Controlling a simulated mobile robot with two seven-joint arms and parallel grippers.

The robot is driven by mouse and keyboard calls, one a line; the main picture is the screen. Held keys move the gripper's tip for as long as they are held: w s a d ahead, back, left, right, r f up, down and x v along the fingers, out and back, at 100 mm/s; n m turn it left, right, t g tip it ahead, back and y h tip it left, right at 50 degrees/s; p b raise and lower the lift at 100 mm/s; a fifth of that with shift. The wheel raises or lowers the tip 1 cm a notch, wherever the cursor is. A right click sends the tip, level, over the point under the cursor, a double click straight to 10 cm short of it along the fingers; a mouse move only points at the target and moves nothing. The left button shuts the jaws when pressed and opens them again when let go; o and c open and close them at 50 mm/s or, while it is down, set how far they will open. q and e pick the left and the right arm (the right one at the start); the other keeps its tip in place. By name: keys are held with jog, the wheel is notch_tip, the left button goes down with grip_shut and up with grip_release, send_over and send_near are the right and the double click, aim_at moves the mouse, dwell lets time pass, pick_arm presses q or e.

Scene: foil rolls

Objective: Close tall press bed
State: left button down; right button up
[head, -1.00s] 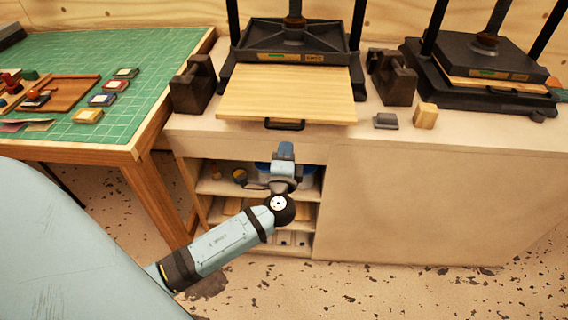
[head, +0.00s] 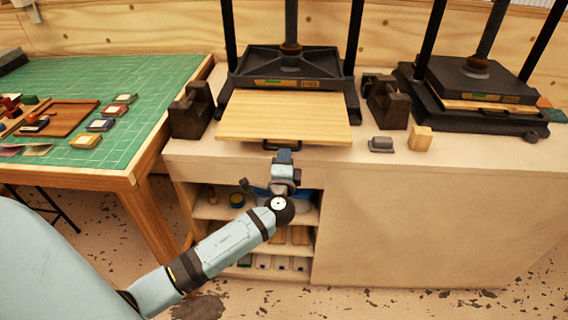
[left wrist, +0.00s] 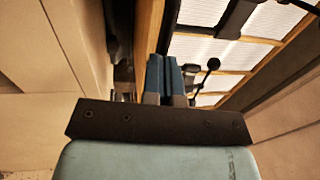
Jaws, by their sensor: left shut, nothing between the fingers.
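The tall press (head: 290,62) stands at the back of the counter. Its pale wooden bed (head: 284,117) is slid out toward me, with a dark handle (head: 266,143) at its front edge. My left gripper (head: 284,154) is shut and empty. In the head view its tips are just below and in front of the handle; whether they touch it I cannot tell. In the left wrist view the shut blue fingers (left wrist: 165,75) point upward, near a dark part and a wooden edge. My right gripper is out of view.
Dark angled blocks (head: 190,112) flank the press. A second, lower press (head: 478,85) stands to the right, with a small wooden block (head: 420,138) and a grey piece (head: 381,145) before it. A table with a green mat (head: 140,85) is at left. Open shelves (head: 215,210) lie below the bed.

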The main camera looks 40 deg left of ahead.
pick_arm(q)
jog(key=b, duration=0.5)
send_near(289, 116)
jog(key=shift+w+a, duration=0.4)
jog(key=shift+w, duration=0.15)
jog(key=b+x, duration=0.1)
jog(key=x, duration=0.2)
jog(key=f+b+x, duration=0.1)
jog(key=b+x, duration=0.1)
jog(key=x, duration=0.1)
jog(key=b+x, duration=0.1)
jog(key=x, duration=0.3)
jog(key=shift+a+f, duration=0.1)
jog(key=shift+f, duration=0.2)
jog(key=shift+w+a+r+b, duration=0.1)
jog(key=shift+w+a+b, duration=0.1)
jog(key=shift+w+b, duration=0.2)
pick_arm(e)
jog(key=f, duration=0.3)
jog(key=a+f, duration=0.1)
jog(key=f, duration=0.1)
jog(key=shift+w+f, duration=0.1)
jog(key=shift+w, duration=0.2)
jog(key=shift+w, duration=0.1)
